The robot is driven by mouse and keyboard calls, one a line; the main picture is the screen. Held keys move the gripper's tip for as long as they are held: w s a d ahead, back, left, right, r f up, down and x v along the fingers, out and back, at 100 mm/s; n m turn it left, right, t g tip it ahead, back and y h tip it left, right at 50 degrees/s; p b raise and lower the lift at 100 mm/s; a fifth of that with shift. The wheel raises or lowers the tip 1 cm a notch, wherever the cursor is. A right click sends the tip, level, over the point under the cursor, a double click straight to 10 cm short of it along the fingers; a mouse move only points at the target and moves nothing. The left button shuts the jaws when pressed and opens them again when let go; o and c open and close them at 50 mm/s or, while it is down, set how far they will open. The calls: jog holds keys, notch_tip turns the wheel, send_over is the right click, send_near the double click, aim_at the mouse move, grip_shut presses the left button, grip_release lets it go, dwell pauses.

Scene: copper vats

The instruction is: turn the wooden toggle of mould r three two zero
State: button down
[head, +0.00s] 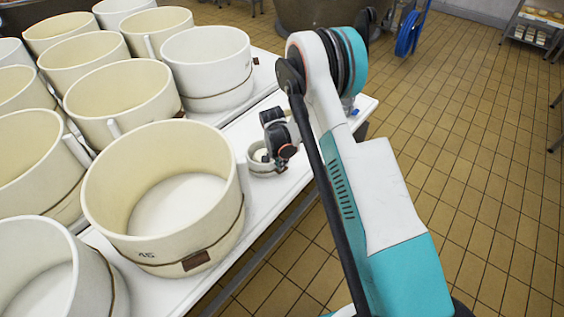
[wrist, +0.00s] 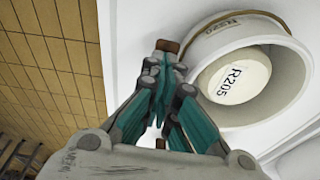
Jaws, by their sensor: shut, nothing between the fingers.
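A small white round mould (wrist: 285,35) fills the right of the wrist view, with a rim label that looks like R320 but is hard to read. A pale disc (wrist: 234,78) marked R205 sits inside it. The brown wooden toggle (wrist: 167,45) shows at the mould's left side, right at my gripper's fingertips (wrist: 163,66); I cannot tell whether they touch. My gripper is shut and empty. In the head view the small mould (head: 254,168) stands near the table's edge, with my gripper (head: 284,163) at its right side, partly hiding it.
Several large cream and white moulds stand close together on the white table, the nearest (head: 110,205) marked 45 and left of the small mould. The table's bare edge (head: 285,196) runs along the right.

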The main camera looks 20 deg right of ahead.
jog(key=shift+s+a+f, duration=0.25)
jog(key=shift+a+f, duration=0.15)
jog(key=shift+f, duration=0.1)
jog(key=shift+s+a, duration=0.1)
jog(key=shift+a, duration=0.1)
jog(key=shift+d, duration=0.2)
